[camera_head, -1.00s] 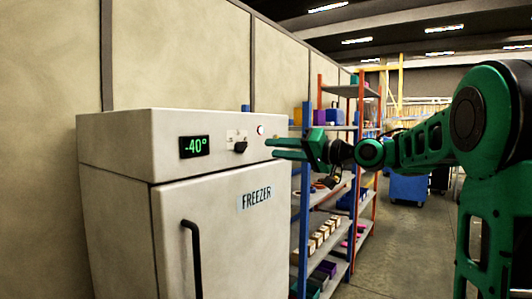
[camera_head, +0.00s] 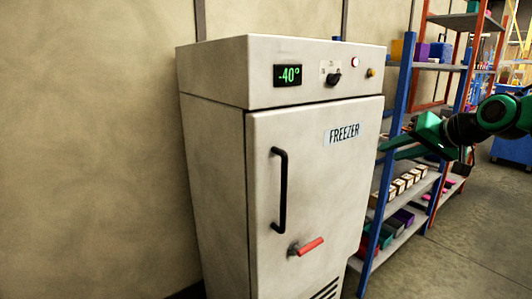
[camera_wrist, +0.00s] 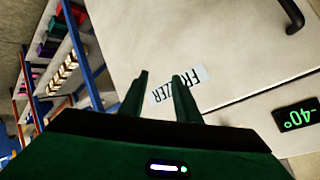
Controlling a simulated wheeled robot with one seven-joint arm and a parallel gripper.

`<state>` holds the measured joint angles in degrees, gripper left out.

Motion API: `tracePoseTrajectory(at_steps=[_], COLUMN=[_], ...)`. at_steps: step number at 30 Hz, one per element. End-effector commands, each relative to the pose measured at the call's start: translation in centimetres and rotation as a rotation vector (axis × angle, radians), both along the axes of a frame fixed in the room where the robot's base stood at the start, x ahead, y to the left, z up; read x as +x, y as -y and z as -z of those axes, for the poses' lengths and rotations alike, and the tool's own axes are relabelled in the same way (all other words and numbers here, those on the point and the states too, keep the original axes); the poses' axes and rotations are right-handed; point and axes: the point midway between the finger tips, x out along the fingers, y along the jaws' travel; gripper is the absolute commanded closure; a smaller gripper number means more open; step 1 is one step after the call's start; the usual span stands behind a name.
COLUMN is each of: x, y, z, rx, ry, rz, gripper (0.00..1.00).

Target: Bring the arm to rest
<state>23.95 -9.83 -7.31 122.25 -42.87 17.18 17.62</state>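My gripper (camera_head: 398,146) is green and stands out in front of the shelving, at the right of the freezer door in the head view. In the wrist view my gripper (camera_wrist: 160,95) shows two fingers apart with nothing between them; the freezer label lies behind them. The arm reaches in from the right edge of the head view, with its upper links out of frame.
A white freezer (camera_head: 213,140) with a black handle (camera_head: 280,190), a red-gripped lever (camera_head: 306,246) and a -40° display (camera_head: 287,75) stands at the middle, door shut. Blue-posted shelves (camera_head: 402,95) with bins stand right of it. Open floor (camera_head: 462,250) lies at the right.

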Motion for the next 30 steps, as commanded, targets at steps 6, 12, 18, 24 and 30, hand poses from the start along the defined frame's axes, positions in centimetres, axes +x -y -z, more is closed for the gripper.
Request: tracePoseTrajectory(at_steps=[6,12,18,24,30], x=[-10.3,-21.5,-31.0,-35.2,-35.5], y=[3.6,5.6,6.0,5.8,5.8], z=[9.4,15.7,19.1,20.3,20.3], rx=[-0.157,-0.221,-0.224,-0.212,-0.211], ry=[-0.336,-0.639,-0.878,-0.983,-0.991], rz=[0.104,0.174,0.215,0.232,0.235], gripper=[0.70,0.70,0.70,0.70,0.70])
